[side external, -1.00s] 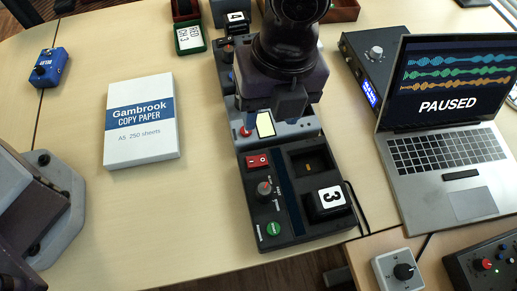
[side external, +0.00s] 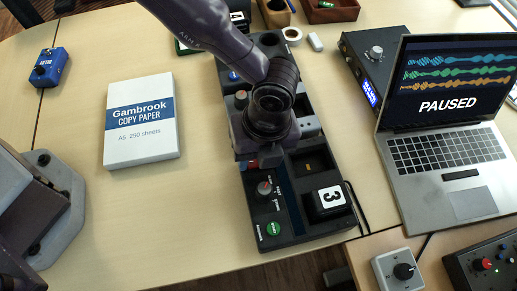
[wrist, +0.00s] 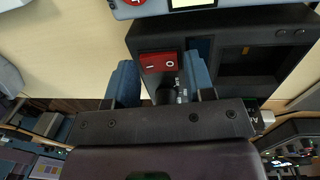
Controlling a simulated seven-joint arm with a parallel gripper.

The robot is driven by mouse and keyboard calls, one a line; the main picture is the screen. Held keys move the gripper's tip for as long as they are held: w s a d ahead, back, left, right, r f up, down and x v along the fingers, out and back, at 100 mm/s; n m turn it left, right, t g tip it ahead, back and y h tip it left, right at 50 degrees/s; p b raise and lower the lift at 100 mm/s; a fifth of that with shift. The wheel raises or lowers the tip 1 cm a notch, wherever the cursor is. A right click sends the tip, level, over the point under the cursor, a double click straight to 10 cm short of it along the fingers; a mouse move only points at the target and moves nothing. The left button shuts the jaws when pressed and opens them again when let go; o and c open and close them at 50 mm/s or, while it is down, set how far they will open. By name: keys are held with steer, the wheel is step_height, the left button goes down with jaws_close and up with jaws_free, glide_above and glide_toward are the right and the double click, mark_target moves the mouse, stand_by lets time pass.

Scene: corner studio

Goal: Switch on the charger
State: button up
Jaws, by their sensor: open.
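The black charger (side external: 292,240) stands on the table, with a dial (side external: 264,188), a green button (side external: 273,229) and a block marked 3 (side external: 328,199) in one bay. Its red rocker switch (wrist: 158,63) shows in the wrist view, with a line mark at the left and a circle at the right. I cannot tell which side is pressed. My gripper (wrist: 160,68) is open, with blue fingers either side of the switch in the wrist view. Nothing is between them but the view of the charger. In the side view my wrist hides most of the switch.
A grey unit (side external: 307,127) adjoins the charger's far end. A laptop (side external: 447,160) stands to the right, with a black box with a knob (side external: 372,62) behind it. A copy paper pack (side external: 141,120) lies left. Table between pack and charger is clear.

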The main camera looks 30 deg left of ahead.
steer(key=shift+c, duration=0.2)
steer(key=c, duration=0.6)
steer(key=shift+s+a+t+h, duration=0.1)
steer(key=shift+t+h, duration=0.5)
steer(key=o, duration=0.6)
steer(key=shift+o, duration=0.2)
steer(key=shift+r, duration=0.15)
step_height(320, 180, up, 13)
